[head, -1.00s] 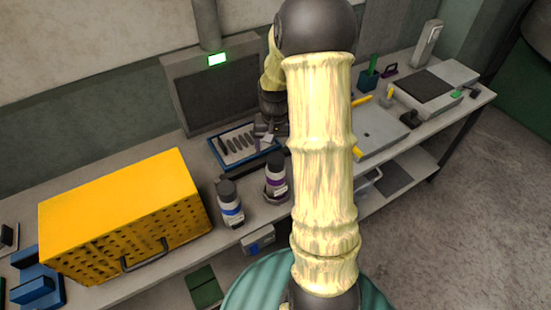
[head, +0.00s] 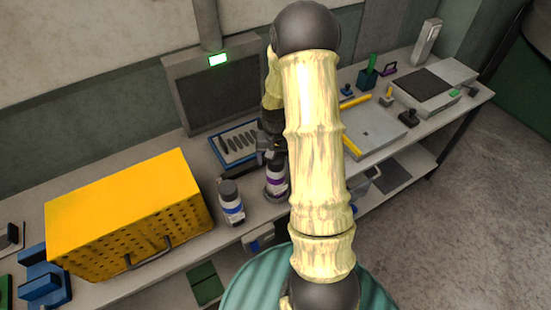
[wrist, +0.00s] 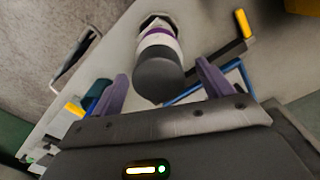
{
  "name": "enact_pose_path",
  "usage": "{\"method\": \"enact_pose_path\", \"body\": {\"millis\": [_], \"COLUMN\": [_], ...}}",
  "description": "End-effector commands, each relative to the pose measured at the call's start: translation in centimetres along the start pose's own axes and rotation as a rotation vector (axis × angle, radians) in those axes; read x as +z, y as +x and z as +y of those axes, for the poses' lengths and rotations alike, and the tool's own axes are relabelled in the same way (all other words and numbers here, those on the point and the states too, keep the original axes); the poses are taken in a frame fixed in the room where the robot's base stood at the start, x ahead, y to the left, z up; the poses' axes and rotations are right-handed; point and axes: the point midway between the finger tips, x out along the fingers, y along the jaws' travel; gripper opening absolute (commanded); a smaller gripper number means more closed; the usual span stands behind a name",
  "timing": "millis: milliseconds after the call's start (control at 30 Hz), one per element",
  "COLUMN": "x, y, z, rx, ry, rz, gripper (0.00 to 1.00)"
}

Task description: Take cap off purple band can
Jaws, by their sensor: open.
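The purple band can (head: 276,185) stands upright on the bench with a white and purple label. In the wrist view its label (wrist: 160,42) shows behind its dark grey cap (wrist: 157,76), which is on the can. My gripper (wrist: 164,86) is open, with one purple finger on each side of the cap and visible gaps between. In the head view my gripper (head: 270,152) is just above and behind the can, partly hidden by my arm. Contact with the cap is not visible.
A blue band can (head: 231,207) with a dark cap stands close by on the left. A yellow perforated box (head: 125,210) is further left. A blue-rimmed tray (head: 238,143) with dark strips lies behind. The bench's front edge is near the cans.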

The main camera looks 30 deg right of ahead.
Motion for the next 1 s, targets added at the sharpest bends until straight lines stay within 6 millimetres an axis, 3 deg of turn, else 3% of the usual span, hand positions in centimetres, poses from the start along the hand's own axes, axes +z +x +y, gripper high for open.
{"method": "enact_pose_path", "body": {"millis": [467,700,1000], "x": [-0.03,-0.03,-0.03], "y": [-0.02,-0.03,-0.04], "z": [0.01,0.01,0.0], "rx": [0.0,0.0,0.0], "ry": [0.001,0.001,0.001], "rz": [0.001,0.001,0.001], "gripper": [0.79,0.33,0.32]}}
